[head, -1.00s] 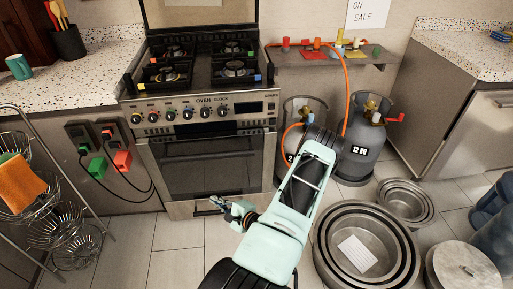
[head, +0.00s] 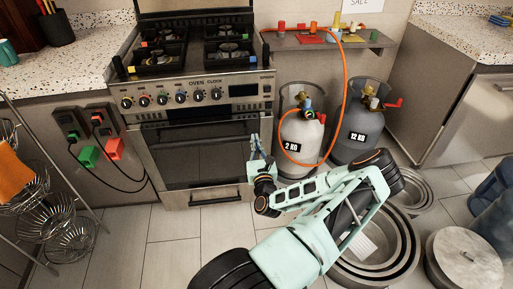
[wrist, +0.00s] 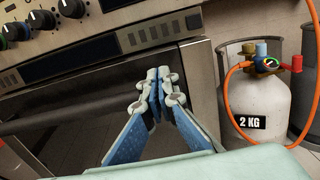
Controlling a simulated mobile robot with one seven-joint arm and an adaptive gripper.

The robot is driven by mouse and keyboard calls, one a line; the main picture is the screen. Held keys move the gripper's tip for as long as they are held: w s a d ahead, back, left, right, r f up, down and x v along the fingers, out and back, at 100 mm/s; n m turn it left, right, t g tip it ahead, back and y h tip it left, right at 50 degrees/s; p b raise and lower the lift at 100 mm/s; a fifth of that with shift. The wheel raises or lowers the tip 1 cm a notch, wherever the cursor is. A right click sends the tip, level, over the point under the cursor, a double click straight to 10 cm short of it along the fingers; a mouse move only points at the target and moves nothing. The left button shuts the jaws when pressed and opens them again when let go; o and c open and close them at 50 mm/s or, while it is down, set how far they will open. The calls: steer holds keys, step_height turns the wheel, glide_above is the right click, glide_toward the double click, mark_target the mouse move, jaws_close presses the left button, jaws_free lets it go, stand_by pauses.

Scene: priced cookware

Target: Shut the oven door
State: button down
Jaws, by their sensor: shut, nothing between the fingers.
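The oven door (head: 205,160) is a dark glass panel in a steel frame with a bar handle (head: 195,141) across its upper part. It stands upright or nearly so; I cannot tell whether a small gap is left at its top. In the wrist view the dark door glass (wrist: 85,150) and the handle (wrist: 60,112) fill the lower left. My gripper (head: 255,140) is shut and empty, fingers pointing up at the door's upper right. Its fingertips (wrist: 155,82) overlap the door's right side in the wrist view; contact is unclear.
The control panel with knobs (head: 185,97) is above the door. A white gas cylinder (head: 301,135) and a grey one (head: 361,125) with an orange hose stand close on the right. Large pots (head: 405,245) sit on the floor under my arm.

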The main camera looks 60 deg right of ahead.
mark_target(251, 120)
steer(key=x, duration=0.8)
steer(key=shift+w+d+b, duration=0.1)
steer(key=shift+w+b, duration=0.05)
steer(key=shift+b, duration=0.2)
steer(key=w+d+p, duration=0.1)
steer(key=w+d+g+y+p, duration=0.1)
steer(key=d, duration=0.1)
steer(key=shift+w+r, duration=0.15)
steer(key=shift+r, duration=0.2)
steer(key=shift+f+y, duration=0.3)
steer(key=shift+a, duration=0.1)
